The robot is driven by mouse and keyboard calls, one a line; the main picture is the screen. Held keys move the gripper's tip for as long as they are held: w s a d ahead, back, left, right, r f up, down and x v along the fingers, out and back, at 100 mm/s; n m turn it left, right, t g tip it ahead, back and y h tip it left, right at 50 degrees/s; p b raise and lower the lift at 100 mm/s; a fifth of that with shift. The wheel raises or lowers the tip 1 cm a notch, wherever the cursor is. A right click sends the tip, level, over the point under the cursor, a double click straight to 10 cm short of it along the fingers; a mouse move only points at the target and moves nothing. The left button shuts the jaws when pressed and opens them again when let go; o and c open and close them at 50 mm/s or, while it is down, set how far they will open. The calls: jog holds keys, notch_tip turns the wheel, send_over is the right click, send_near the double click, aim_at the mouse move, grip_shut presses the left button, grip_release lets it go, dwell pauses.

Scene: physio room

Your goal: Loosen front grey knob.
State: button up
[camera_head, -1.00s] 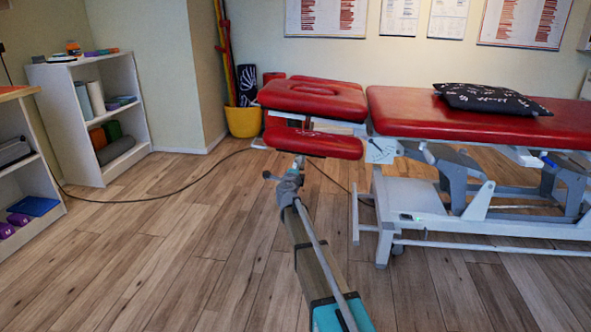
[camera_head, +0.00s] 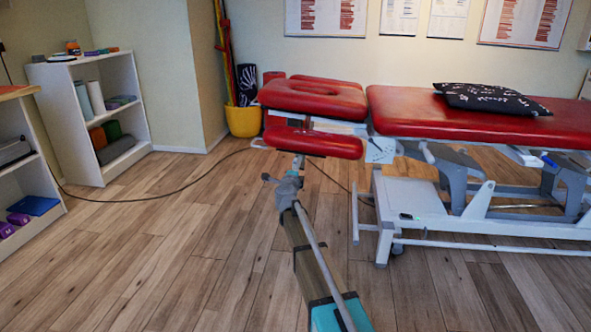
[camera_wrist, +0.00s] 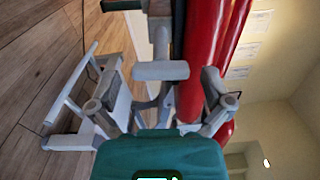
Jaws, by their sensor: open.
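The treatment table has red padded sections (camera_head: 450,112) and a pale frame. My gripper (camera_head: 281,170) is under the front edge of the lower red head pad (camera_head: 312,142), with its fingers spread. In the wrist view my gripper (camera_wrist: 160,92) is open, one finger to each side. A grey T-shaped piece (camera_wrist: 160,70) with a stem shows between and beyond the fingers; I cannot tell whether it is the front grey knob. No finger visibly touches it. In the head view I cannot make out the knob near my gripper.
A dark cable (camera_head: 150,200) runs across the wooden floor. A yellow pot (camera_head: 243,121) stands behind the head end, and a white shelf (camera_head: 77,143) stands at left. A patterned pillow (camera_head: 492,99) lies on the table. The floor at front left is clear.

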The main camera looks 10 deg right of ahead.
jog(key=v, duration=1)
jog(key=shift+s+a+r, duration=0.1)
jog(key=shift+r, duration=0.05)
jog(key=s+a+r+n+y+p, duration=0.3)
jog(key=a+r+n+y+p, duration=0.2)
jog(key=n+y, duration=0.4)
jog(key=s+a+f+n+g+y+p, duration=0.25)
jog(key=s+n+g+p, duration=0.25)
jog(key=s+n, duration=0.35)
jog(key=s+d+f+n+g+h+p, duration=0.1)
jog(key=s+d+n+g+h+p, duration=0.35)
jog(key=s, duration=0.65)
jog(key=s+d+f+n+g+h+p, duration=0.1)
jog(key=s+d+g+p, duration=0.4)
jog(key=s+d+g, duration=0.45)
notch_tip(320, 180, up, 37)
jog(key=s+a+t+p, duration=0.1)
jog(key=s+a+p, duration=0.1)
jog(key=p, duration=3.4)
jog(key=shift+a+t+p, duration=0.15)
jog(key=shift+t+p, duration=0.25)
